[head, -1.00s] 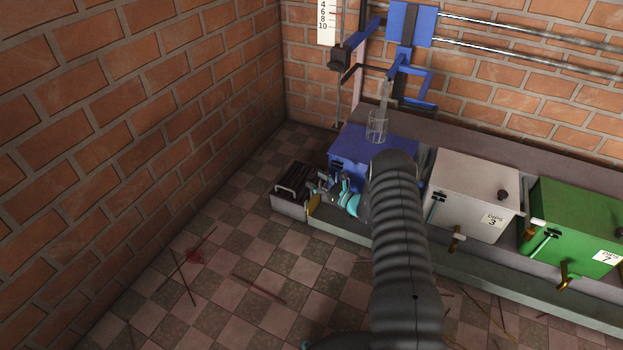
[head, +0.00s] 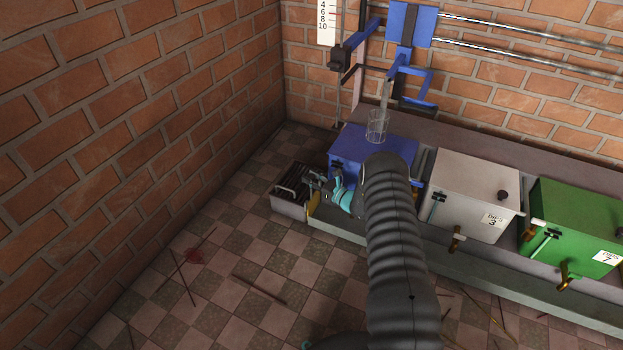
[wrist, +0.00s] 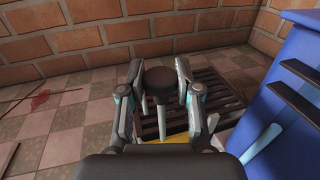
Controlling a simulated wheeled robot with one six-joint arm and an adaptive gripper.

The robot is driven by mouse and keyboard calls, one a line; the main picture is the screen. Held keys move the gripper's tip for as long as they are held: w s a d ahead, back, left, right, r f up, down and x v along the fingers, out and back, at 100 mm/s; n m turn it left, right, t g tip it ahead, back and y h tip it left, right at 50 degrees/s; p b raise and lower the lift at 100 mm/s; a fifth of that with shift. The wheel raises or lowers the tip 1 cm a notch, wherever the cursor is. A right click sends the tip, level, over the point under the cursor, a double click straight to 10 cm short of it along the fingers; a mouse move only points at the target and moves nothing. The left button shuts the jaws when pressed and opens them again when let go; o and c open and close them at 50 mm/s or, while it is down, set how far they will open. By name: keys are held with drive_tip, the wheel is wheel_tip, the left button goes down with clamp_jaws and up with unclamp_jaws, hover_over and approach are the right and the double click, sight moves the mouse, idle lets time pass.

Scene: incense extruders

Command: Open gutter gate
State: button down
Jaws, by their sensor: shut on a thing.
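The gutter gate (head: 313,206) is a yellow plate at the left end of the long grey gutter. In the wrist view a yellow part (wrist: 177,138) shows low between my fingers, mostly hidden by the gripper. A dark round knob (wrist: 158,78) stands above it, between my fingertips. My gripper (wrist: 159,68) is shut on this knob, with one finger on each side. In the head view my gripper (head: 318,180) is at the gutter's left end, by the blue box, and partly hidden by my arm.
A slatted drain tray (head: 290,207) lies left of the gutter (head: 480,268). A blue box (head: 370,150) stands close on the right, then a white box (head: 470,190) and a green box (head: 575,220) with taps. The tiled floor in front is mostly clear, with thin sticks.

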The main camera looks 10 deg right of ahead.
wheel_tip(320, 180, up, 4)
drive_tip(key=shift+r+p, duration=0.1)
drive_tip(key=shift+p, duration=0.25)
drive_tip(key=c, duration=0.8)
unclamp_jaws()
drive_tip(key=v, duration=1.2)
